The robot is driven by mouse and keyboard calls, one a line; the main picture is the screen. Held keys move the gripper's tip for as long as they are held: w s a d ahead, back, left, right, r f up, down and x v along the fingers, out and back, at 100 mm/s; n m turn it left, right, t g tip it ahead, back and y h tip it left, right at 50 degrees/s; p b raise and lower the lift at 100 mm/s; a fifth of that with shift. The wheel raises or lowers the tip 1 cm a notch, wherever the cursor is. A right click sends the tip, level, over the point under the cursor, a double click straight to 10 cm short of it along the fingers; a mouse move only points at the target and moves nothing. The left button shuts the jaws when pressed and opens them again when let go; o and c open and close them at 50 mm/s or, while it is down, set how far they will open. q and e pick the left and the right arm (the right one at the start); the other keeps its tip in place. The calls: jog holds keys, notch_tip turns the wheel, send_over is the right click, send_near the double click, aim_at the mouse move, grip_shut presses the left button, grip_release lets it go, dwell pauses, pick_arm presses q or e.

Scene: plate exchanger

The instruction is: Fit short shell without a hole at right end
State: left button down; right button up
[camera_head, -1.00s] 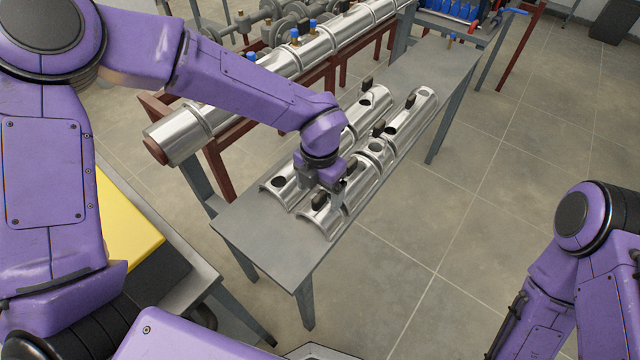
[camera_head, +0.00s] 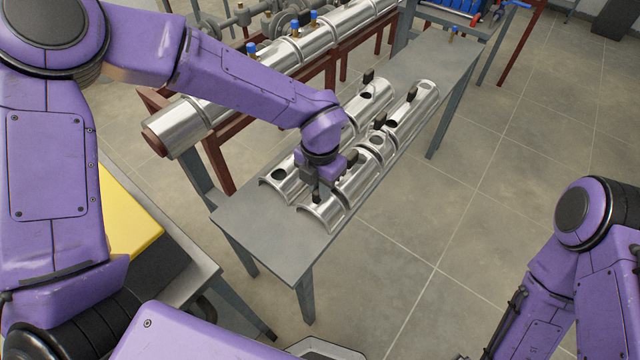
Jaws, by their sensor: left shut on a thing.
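Several curved, silvery half-round shells lie on a grey table (camera_head: 278,237). The shell nearest me (camera_head: 330,217) has a black handle, and no hole shows in its visible part. My left gripper (camera_head: 316,194) points down over that shell, shut on its handle. The shell still appears to rest on the table. A shell with a hole (camera_head: 270,181) lies just to its left. A longer shell (camera_head: 424,100) and another with a hole (camera_head: 377,93) lie farther back. The left wrist hides part of the shells. My right gripper is out of view; only its arm shows at right.
A long shiny pipe (camera_head: 185,128) with a reddish end and blue-capped fittings lies on a dark red stand (camera_head: 215,160) behind the table. A yellow block (camera_head: 128,215) sits on a bench at left. The table's near corner and the floor at right are clear.

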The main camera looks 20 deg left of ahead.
pick_arm(q)
notch_tip(320, 180, up, 7)
jog(key=p, duration=0.7)
jog(key=shift+r, duration=0.15)
jog(key=shift+f, duration=0.2)
